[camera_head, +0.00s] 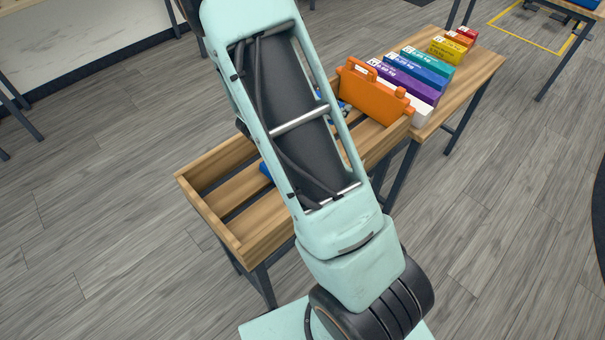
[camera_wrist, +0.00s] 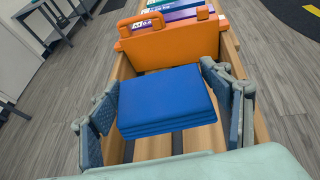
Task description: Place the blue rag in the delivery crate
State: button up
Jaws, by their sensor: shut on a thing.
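The blue rag (camera_wrist: 165,100), a neatly folded block, sits between the two fingers of my gripper (camera_wrist: 163,103) in the wrist view. The fingers are closed on its left and right sides. The rag is over the slatted floor of the wooden crate (camera_wrist: 258,118), between its side walls. I cannot tell whether it touches the slats. In the head view my arm covers the gripper and much of the crate (camera_head: 220,222). A small blue patch (camera_head: 265,170) shows beside the arm, inside the crate; I cannot tell whether it is the rag.
An orange panel-like case (camera_head: 375,95) with a handle stands upright at the crate's far end. Beyond it, a wooden table (camera_head: 480,75) carries a row of coloured boxes, including a purple one (camera_head: 405,82). Grey floor (camera_head: 100,200) is open to the left.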

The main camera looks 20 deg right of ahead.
jog(key=s+d+f+b, duration=0.1)
jog(key=s+d+b, duration=0.1)
jog(key=d, duration=0.4)
jog(key=s+d+f+m+g+b, duration=0.1)
jog(key=s+d+f+b, duration=0.1)
jog(key=d+b, duration=0.2)
jog(key=s+d+f+g+b, duration=0.1)
jog(key=s+d+f+b, duration=0.1)
jog(key=d, duration=0.5)
jog(key=shift+s+d+f+m+h+b, duration=0.2)
jog(key=shift+d+m+h+b, duration=0.1)
jog(key=shift+d+h+b, duration=0.15)
jog(key=w+a+f, duration=0.1)
jog(key=a+f, duration=0.1)
jog(key=a, duration=0.1)
jog(key=w+a+f+b, duration=0.1)
jog(key=w+a+f, duration=0.1)
jog(key=a+f, duration=0.1)
jog(key=w+a+f, duration=0.2)
jog(key=a+f, duration=0.1)
jog(key=a, duration=0.2)
jog(key=shift+w, duration=0.2)
jog(key=shift+w+a+f, duration=0.25)
jog(key=shift+a+f, duration=0.3)
jog(key=shift+f, duration=0.1)
jog(key=shift+w+a+f+b, duration=0.15)
jog(key=shift+f+b, duration=0.6)
jog(key=shift+f, duration=0.9)
